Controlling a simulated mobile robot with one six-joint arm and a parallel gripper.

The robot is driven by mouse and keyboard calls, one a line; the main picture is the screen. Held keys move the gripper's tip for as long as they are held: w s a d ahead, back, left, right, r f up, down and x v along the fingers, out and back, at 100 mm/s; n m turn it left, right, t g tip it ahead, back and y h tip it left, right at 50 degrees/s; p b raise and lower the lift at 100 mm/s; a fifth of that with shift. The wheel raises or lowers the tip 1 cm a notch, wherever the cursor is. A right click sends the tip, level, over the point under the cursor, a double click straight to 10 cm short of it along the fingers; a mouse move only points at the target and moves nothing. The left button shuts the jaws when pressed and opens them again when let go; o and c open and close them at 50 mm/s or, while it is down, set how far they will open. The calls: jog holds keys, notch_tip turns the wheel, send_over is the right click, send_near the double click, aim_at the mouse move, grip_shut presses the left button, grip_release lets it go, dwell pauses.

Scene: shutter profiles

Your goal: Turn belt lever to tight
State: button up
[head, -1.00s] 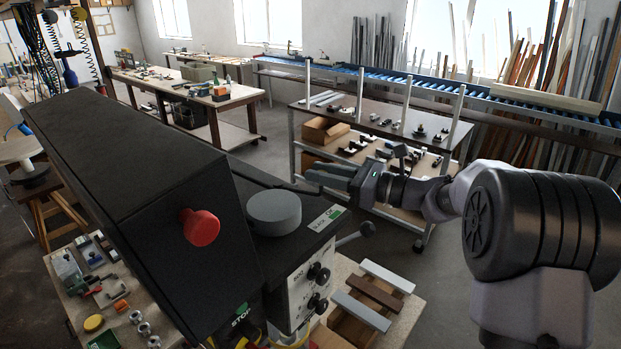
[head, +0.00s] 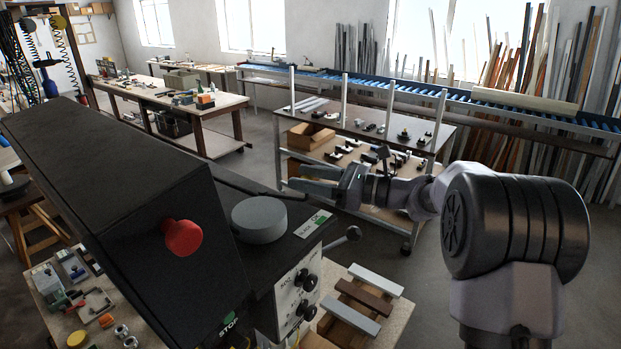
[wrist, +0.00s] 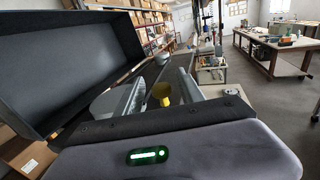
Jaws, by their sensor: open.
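A lever with a dark ball knob (head: 352,233) sticks out from the right side of the black machine (head: 110,170). It lies beside a small white label with a green part (head: 315,224), whose words are too small to read surely. I take this to be the belt lever. My gripper (head: 298,186) is open and empty, above and beyond the knob and apart from it in the head view. The wrist view shows its two grey fingers (wrist: 157,92) spread, with a yellow thing (wrist: 161,92) visible beyond the gap. The lever cannot be made out in the wrist view.
A grey round drum (head: 260,218) sits on the machine beside a red knob (head: 183,237). A control panel with black dials (head: 305,282) is below the label. Profile pieces (head: 365,298) lie front right. A rack table (head: 370,125) stands behind my gripper. Bare floor lies right.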

jog(key=b+v, duration=0.4)
jog(key=v, duration=1.3)
jog(key=shift+d+b, duration=0.2)
jog(key=shift+b, duration=0.1)
jog(key=shift+s+a, duration=0.1)
jog(key=shift+a, duration=0.05)
